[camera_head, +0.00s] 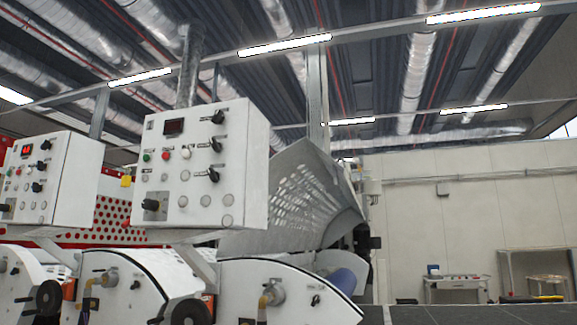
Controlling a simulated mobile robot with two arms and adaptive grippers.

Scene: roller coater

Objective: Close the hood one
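A light grey perforated hood (296,205) stands raised and tilted behind the nearer control box, on the roller coater (285,285). It looks open, with a blue roller (346,280) showing below its right end. The control box hides the hood's left part. I cannot tell from a label whether this is hood one. Neither of my grippers is in view.
The near white control box (202,170) and a second one (42,178) stand above the machine's white side covers. Black handwheels (188,312) stick out at the bottom. A white table (456,283) stands far right. Dark floor or surface lies at lower right.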

